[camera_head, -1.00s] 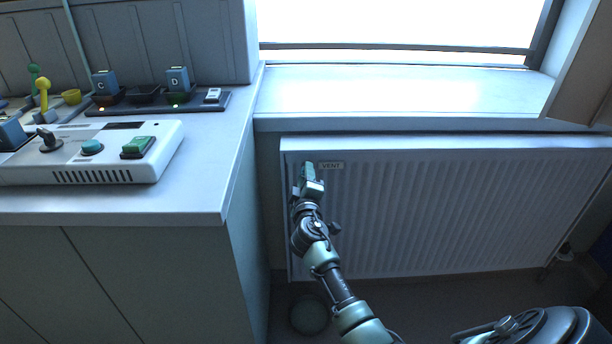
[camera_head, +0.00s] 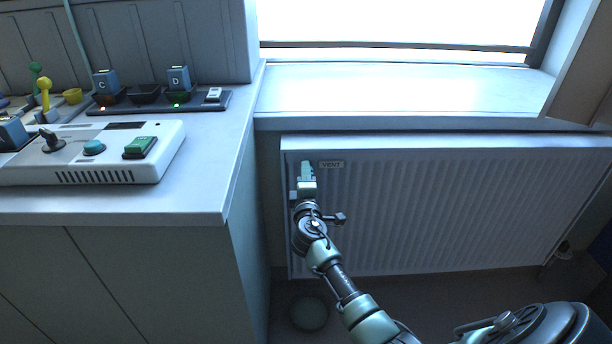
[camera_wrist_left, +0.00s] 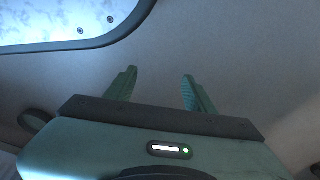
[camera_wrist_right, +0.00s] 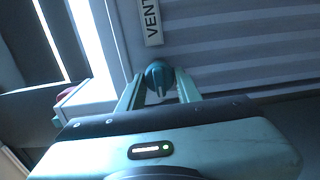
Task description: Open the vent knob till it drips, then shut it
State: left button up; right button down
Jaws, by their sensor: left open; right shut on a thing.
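The radiator (camera_head: 440,215) stands under the window sill, with a "VENT" label (camera_head: 331,164) at its upper left. The label also shows in the right wrist view (camera_wrist_right: 151,20). My right gripper (camera_head: 307,172) is at the radiator's upper left corner, just left of the label. In the right wrist view its fingers are shut on the teal vent knob (camera_wrist_right: 158,76), one on each side. In the head view the gripper hides the knob. I see no drip. My left gripper (camera_wrist_left: 160,85) is open and empty in front of a plain pale surface, out of the head view.
A round dark bowl-like thing (camera_head: 309,314) is on the floor below the radiator's left end. A counter (camera_head: 205,202) with a white control box (camera_head: 95,160) stands close on the left. The sill (camera_head: 400,92) above the radiator is clear.

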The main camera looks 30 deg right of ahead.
jog(key=c, duration=1)
grip_release()
pick_arm(q)
jog(key=shift+r, duration=0.1)
jog(key=shift+s+a+f+p, duration=0.1)
jog(key=shift+s+f+p, duration=0.25)
jog(key=shift+s+f, duration=0.5)
pick_arm(e)
jog(key=v, duration=0.7)
jog(key=shift+s+a, duration=0.25)
jog(key=shift+s, duration=0.1)
pick_arm(q)
jog(key=shift+w, duration=0.2)
